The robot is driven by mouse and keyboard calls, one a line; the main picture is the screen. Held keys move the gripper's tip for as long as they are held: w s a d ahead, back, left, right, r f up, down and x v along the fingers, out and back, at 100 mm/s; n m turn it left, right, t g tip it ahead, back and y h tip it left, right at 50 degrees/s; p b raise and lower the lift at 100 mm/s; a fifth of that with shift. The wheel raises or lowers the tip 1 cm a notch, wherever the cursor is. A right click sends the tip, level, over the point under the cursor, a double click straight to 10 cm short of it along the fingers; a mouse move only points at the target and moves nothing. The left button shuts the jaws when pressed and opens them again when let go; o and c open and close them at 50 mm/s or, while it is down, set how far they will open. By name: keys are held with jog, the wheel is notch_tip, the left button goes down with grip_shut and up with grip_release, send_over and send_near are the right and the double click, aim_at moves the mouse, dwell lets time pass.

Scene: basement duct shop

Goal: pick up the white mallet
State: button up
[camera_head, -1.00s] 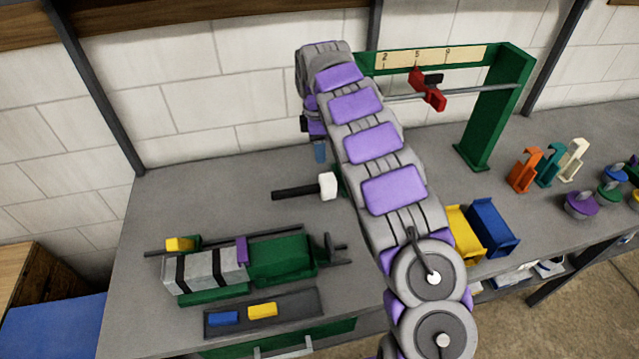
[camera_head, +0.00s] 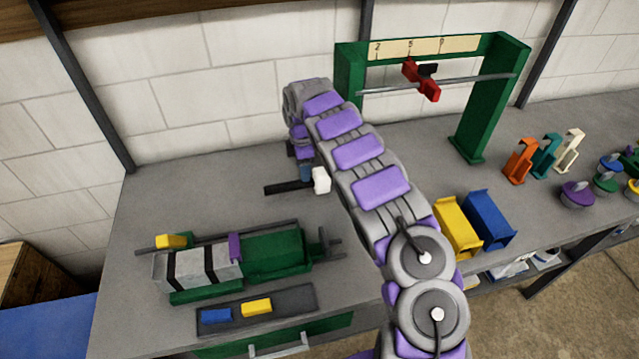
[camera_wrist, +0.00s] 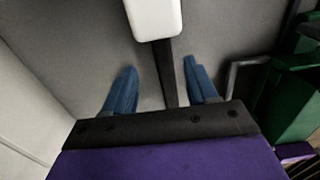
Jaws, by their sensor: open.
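The white mallet has a white head (camera_head: 321,181) and a black handle (camera_head: 285,188). It lies on the grey bench, handle to the left in the head view. In the wrist view the white head (camera_wrist: 154,18) is at the top and the dark handle (camera_wrist: 167,75) runs down between my two blue fingers. My gripper (camera_wrist: 160,82) is open, with one finger on each side of the handle and gaps on both sides. In the head view my gripper (camera_head: 305,172) is low by the mallet, partly hidden by my arm. I cannot tell its exact height above the handle.
A green frame (camera_head: 482,105) with a red slider on a rod stands behind at right. A green and grey machine (camera_head: 270,258) and a dark tray (camera_head: 290,299) are at front left. Yellow (camera_head: 457,228) and blue (camera_head: 489,220) bins stand to the right. The bench's back left is clear.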

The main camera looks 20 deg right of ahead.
aim_at(297, 185)
jog(key=f+b, duration=0.1)
jog(key=f, duration=0.6)
jog(key=shift+s+d+f+b, duration=0.1)
jog(key=shift+s+d+b, duration=0.1)
jog(key=shift+b, duration=0.2)
grip_shut()
